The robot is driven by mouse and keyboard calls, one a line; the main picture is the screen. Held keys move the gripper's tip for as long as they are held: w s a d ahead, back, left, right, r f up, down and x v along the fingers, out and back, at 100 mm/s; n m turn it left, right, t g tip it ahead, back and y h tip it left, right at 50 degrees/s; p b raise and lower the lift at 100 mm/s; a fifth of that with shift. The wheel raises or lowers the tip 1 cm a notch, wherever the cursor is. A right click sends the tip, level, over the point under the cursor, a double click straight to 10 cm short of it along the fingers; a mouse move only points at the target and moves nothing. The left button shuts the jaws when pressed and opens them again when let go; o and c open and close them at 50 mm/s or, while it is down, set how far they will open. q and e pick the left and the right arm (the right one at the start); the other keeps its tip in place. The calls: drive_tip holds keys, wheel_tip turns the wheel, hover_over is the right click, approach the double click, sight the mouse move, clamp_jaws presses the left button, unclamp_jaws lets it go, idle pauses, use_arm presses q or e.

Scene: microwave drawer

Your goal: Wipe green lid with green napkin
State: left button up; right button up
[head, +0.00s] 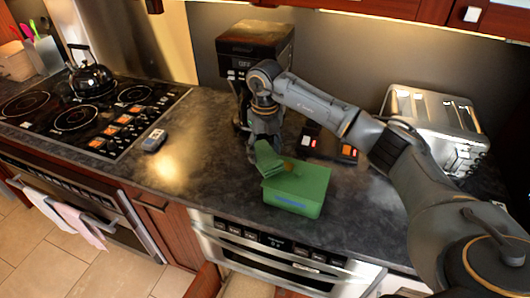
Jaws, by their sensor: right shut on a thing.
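A green box with a green lid (312,179) stands on the dark countertop in the middle of the head view. My right gripper (265,143) points down just behind and above its left end. It is shut on a green napkin (266,158), which hangs below the fingers at the lid's left edge. I cannot tell whether the napkin touches the lid. A small brownish spot shows on the lid beside the napkin. My left gripper is not in view.
A coffee maker (241,61) stands behind my right gripper and a toaster (436,121) stands at the right. A stove with a black kettle (90,79) is at the left. A small grey object (154,140) lies on the counter. An open drawer shows below the counter's front edge.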

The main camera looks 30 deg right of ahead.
sight(265, 154)
drive_tip(key=shift+r+p, duration=0.55)
drive_tip(key=shift+r, duration=0.75)
drive_tip(key=shift+r+p, duration=0.95)
drive_tip(key=shift+r, duration=0.6)
drive_tip(key=shift+f, duration=0.15)
